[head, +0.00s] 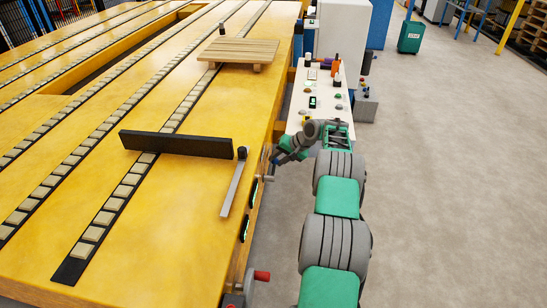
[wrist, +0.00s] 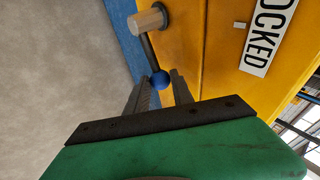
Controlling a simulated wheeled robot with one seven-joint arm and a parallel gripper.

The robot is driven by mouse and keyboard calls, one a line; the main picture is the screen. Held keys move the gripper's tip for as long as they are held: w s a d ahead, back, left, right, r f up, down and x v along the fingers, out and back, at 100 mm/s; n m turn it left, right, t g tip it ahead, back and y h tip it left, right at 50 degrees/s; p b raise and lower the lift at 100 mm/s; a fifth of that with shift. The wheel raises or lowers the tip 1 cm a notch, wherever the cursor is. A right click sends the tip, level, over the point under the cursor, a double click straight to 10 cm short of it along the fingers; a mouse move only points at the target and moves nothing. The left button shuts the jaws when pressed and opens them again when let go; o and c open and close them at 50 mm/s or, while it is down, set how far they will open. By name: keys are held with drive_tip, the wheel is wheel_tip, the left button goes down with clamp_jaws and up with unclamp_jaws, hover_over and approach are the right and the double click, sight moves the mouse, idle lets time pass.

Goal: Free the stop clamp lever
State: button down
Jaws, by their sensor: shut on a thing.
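The stop clamp lever shows in the wrist view as a dark rod (wrist: 148,50) running from a pale cylindrical pivot (wrist: 147,21) to a blue ball knob (wrist: 161,79). My gripper (wrist: 160,88) is shut on the blue knob, with one finger on each side of it. The lever is on the yellow side face of the conveyor, beside a white sign (wrist: 268,35) whose visible letters read "OCKED". In the head view my gripper (head: 277,158) is at the conveyor's right side, and the lever is too small to make out clearly there.
The yellow conveyor table (head: 180,235) fills the left, with a black stop bar (head: 178,143) across it and a wooden pallet (head: 240,51) farther back. A control desk (head: 322,92) stands behind my arm.

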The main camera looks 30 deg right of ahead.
drive_tip(key=shift+f, duration=0.15)
drive_tip(key=c, duration=1.4)
unclamp_jaws()
drive_tip(key=shift+d+r, duration=0.1)
drive_tip(key=shift+r, duration=0.2)
drive_tip(key=v, duration=0.7)
drive_tip(key=shift+s+d+p, duration=0.1)
drive_tip(key=shift+s+p, duration=0.1)
drive_tip(key=shift+p, duration=0.1)
